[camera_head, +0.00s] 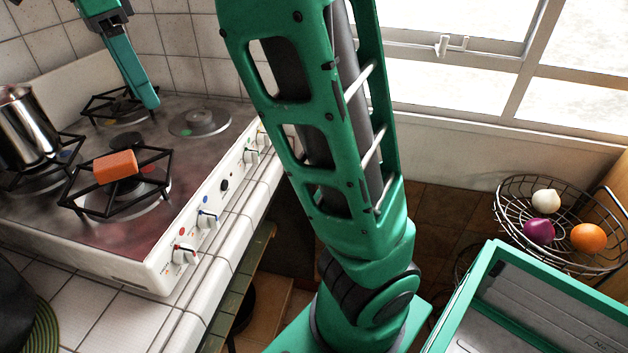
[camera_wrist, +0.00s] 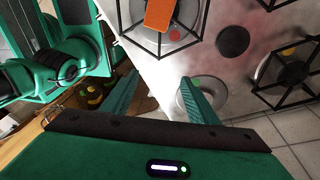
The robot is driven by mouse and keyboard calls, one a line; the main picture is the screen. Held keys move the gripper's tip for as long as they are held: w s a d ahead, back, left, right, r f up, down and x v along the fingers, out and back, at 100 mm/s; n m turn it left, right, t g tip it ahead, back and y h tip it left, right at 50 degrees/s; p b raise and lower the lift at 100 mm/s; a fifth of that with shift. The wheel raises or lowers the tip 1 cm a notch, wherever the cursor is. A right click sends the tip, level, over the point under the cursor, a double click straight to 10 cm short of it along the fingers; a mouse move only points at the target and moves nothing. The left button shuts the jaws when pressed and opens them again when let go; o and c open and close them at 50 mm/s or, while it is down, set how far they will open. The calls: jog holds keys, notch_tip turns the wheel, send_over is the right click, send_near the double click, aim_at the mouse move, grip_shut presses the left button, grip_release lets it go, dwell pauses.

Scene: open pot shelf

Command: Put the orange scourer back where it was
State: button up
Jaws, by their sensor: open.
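The orange scourer (camera_head: 116,166) lies on the black pan support of the front burner (camera_head: 140,200) on the white stove. In the wrist view the scourer (camera_wrist: 160,14) is at the top edge, partly cut off, beyond the fingertips. My gripper (camera_head: 146,95) hangs over the back of the stove in the head view, apart from the scourer. In the wrist view my gripper (camera_wrist: 160,80) has its two green fingers spread, with nothing held between them. A grey round hotplate (camera_wrist: 188,95) shows below and beyond the fingers.
A steel pot (camera_head: 26,125) stands on the left burner. Another pan support (camera_head: 118,108) is at the back, near the bare hotplate (camera_head: 200,121). Knobs (camera_head: 207,219) line the stove's front. A wire basket (camera_head: 515,222) with onions and an orange stands at right.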

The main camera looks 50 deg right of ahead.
jog(key=s+d+f+n+y, duration=0.1)
jog(key=s+d+f+n, duration=0.3)
jog(key=d, duration=0.5)
jog(key=s+d+f+n, duration=0.2)
jog(key=s+d+f, duration=0.35)
jog(key=d, duration=0.45)
jog(key=s+f+n, duration=0.3)
jog(key=s+f, duration=0.2)
jog(key=s, duration=0.3)
jog(key=s+d+f+n+t, duration=0.1)
jog(key=s+f+n, duration=0.3)
jog(key=s, duration=0.5)
jog(key=shift+s+d+f+t+y, duration=0.15)
jog(key=shift+d+f+t+y, duration=0.15)
jog(key=shift+f, duration=0.5)
